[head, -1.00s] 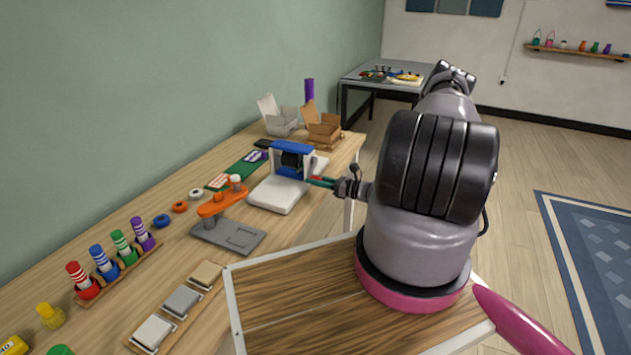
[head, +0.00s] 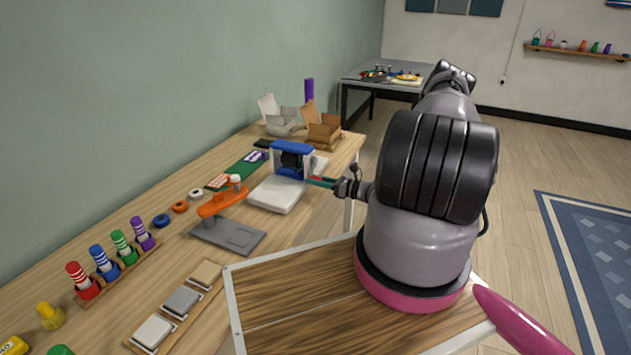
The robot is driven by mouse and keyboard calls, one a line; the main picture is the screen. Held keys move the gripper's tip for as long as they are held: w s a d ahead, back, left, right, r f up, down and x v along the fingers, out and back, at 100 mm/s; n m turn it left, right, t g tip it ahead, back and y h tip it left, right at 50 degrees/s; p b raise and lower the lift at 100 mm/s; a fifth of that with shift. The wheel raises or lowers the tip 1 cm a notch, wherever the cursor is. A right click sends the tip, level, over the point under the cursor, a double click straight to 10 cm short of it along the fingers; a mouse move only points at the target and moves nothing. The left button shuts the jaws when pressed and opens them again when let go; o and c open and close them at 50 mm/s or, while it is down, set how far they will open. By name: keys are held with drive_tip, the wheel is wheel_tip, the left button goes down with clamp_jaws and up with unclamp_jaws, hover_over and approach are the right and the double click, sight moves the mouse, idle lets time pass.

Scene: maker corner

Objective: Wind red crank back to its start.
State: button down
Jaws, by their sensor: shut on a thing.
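The winder has a blue top (head: 293,146), a dark roller under it and a white base (head: 275,194). It stands on the long wooden bench. The red crank (head: 317,179) shows as a small red piece at the winder's right side. My gripper (head: 322,182) reaches in from the right and is shut on the red crank. Green shows beside the red at the jaws. The exact grip and the crank's angle are too small to tell.
An orange device on a grey base (head: 228,235) stands left of the winder. Open boxes (head: 323,132) stand behind it. Striped pegs (head: 102,262) and a tile holder (head: 182,300) are nearer on the bench (head: 150,208). Open floor lies to the right.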

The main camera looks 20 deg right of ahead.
sight(314, 161)
drive_tip(key=shift+a+r, duration=0.1)
drive_tip(key=shift+r, duration=0.05)
drive_tip(key=shift+s+a+r+m, duration=0.25)
drive_tip(key=shift+r+m, duration=0.15)
drive_tip(key=shift+m, duration=0.6)
drive_tip(key=m, duration=0.1)
drive_tip(key=r+m, duration=0.1)
drive_tip(key=shift+s+a+r+m, duration=0.15)
drive_tip(key=shift+s+a+m, duration=0.05)
drive_tip(key=shift+s+m, duration=0.1)
drive_tip(key=r+m, duration=0.2)
drive_tip(key=m, duration=0.1)
drive_tip(key=r+m, duration=0.1)
drive_tip(key=m, duration=0.2)
drive_tip(key=r+m, duration=0.2)
drive_tip(key=m, duration=0.2)
drive_tip(key=shift+w+d+r, duration=0.15)
drive_tip(key=shift+w+r, duration=0.05)
drive_tip(key=shift+r, duration=0.1)
drive_tip(key=shift+w+d+r+m, duration=0.2)
drive_tip(key=shift+d+r+m, duration=0.1)
drive_tip(key=shift+m, duration=0.5)
drive_tip(key=shift+w+d+r+m, duration=0.2)
drive_tip(key=shift+r+m, duration=0.15)
drive_tip(key=shift+m, duration=0.45)
drive_tip(key=shift+w+d+r+m, duration=0.2)
drive_tip(key=shift+r+m, duration=0.1)
drive_tip(key=shift+m, duration=0.5)
